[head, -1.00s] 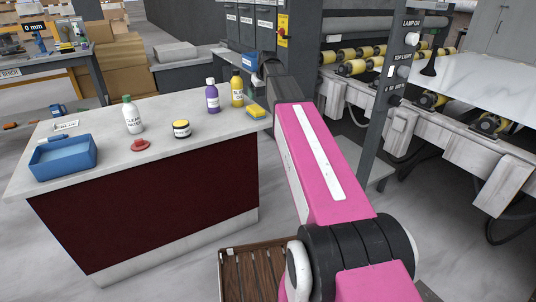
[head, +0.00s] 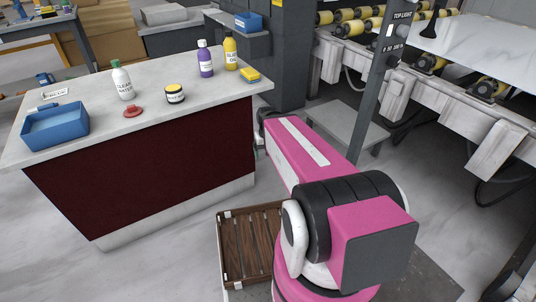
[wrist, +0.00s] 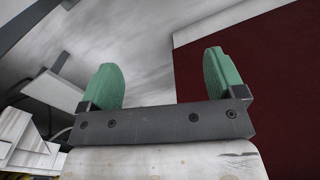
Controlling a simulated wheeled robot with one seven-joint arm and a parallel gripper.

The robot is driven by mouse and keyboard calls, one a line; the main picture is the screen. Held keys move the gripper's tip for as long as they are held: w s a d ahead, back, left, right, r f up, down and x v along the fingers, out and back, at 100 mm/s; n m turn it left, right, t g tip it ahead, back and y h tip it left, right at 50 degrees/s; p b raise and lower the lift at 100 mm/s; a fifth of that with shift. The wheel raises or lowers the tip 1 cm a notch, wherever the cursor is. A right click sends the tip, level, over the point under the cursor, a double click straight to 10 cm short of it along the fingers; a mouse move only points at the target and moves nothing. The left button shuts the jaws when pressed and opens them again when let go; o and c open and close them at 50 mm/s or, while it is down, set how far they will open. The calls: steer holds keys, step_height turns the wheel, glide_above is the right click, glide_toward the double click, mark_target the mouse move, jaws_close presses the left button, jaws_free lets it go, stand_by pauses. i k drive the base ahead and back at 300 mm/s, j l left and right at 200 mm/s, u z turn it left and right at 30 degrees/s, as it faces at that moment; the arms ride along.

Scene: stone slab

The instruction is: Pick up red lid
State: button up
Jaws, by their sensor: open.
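The red lid (head: 133,111) lies on the light stone counter top (head: 110,145), near its front edge, in the head view. It is a small round disc with a raised knob. My gripper (wrist: 168,80) shows in the wrist view with its two green fingers wide apart and nothing between them. The wrist view shows grey floor and the counter's dark red front panel (wrist: 250,90) beyond the fingers, and no lid. In the head view my pink arm is lowered right of the counter, and the gripper is hidden there.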

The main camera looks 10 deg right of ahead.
mark_target(132, 111)
steer(key=u, duration=1.25)
